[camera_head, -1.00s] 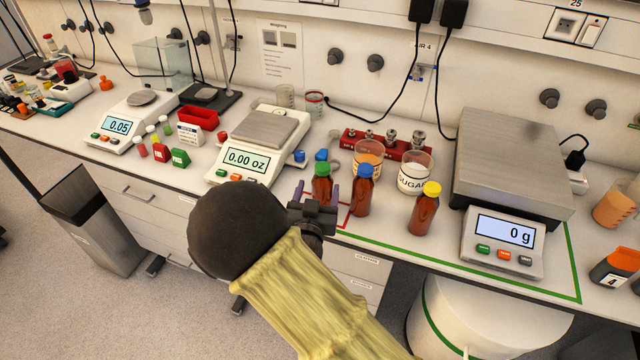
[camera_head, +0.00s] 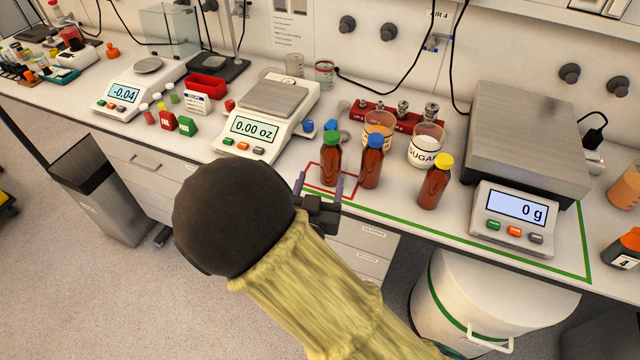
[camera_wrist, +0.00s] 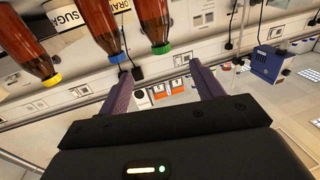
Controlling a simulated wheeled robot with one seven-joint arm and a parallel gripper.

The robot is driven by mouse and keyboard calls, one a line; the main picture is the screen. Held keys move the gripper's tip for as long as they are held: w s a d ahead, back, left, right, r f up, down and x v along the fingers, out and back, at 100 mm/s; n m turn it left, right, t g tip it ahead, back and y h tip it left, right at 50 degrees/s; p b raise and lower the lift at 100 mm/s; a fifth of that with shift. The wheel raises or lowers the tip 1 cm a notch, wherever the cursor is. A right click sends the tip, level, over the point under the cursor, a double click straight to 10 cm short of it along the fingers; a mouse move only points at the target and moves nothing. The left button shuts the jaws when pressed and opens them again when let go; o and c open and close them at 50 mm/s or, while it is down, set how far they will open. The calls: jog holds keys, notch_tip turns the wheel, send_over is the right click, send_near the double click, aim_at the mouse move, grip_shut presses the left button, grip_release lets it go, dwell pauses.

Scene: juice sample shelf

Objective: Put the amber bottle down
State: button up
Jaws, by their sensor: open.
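Three amber bottles stand upright on the bench. The green-capped one (camera_head: 331,163) stands within a red outline (camera_head: 349,196). The blue-capped one (camera_head: 371,167) stands just right of the outline, and the yellow-capped one (camera_head: 434,186) farther right. My gripper (camera_head: 318,186) is open and empty, in front of the green-capped bottle and apart from it. In the wrist view the picture is turned over: the green-capped (camera_wrist: 152,20), blue-capped (camera_wrist: 101,24) and yellow-capped (camera_wrist: 22,45) bottles hang at the upper left, outside the open fingers (camera_wrist: 166,78).
A sugar beaker (camera_head: 424,150) and an orange-filled beaker (camera_head: 379,128) stand behind the bottles. A scale reading 0.00 oz (camera_head: 255,130) is at the left, and a large scale reading 0 g (camera_head: 515,208) at the right. A white bin (camera_head: 470,300) stands below the bench edge.

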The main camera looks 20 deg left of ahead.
dwell(0.3)
jog(key=w+d+f+m+g+h, duration=0.1)
jog(key=w+d+f+g, duration=0.1)
jog(key=d+g, duration=0.35)
jog(key=w+d+f+m+g, duration=0.1)
jog(key=w+d+f+g, duration=0.15)
jog(key=d, duration=0.55)
jog(key=s+d+r+g, duration=0.2)
jog(key=s+d, duration=0.4)
jog(key=d, duration=0.3)
jog(key=s+d+r+g+h, duration=0.1)
jog(key=s+d+r+g, duration=0.1)
jog(key=s+d+g, duration=0.3)
jog(key=s+d, duration=0.1)
jog(key=d, duration=0.2)
jog(key=shift+d+r+n, duration=0.25)
jog(key=shift+d+n, duration=0.05)
jog(key=shift+d, duration=0.05)
